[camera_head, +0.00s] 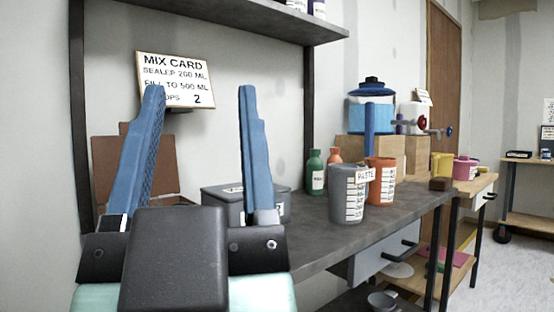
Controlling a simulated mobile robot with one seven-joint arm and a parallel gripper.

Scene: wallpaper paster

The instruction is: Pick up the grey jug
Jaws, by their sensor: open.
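The grey jug (347,195) stands upright on the dark workbench (330,237), right of centre. It has a white measuring scale on its side. An orange jug (382,182) stands just behind it to the right, partly overlapped by it. My gripper (200,92) is at the left, with two blue fingers pointing up and wide apart. It is open, with nothing between the fingers. It appears nearer the camera than the grey jug and left of it, not touching it.
A grey box (222,204) sits behind my right finger. Green (316,172) and orange (334,156) bottles stand behind the jug. An upright blue bar (369,125) rises by the jugs. A blue-lidded tank (371,100) stands on a wooden block. A shelf (250,18) hangs above.

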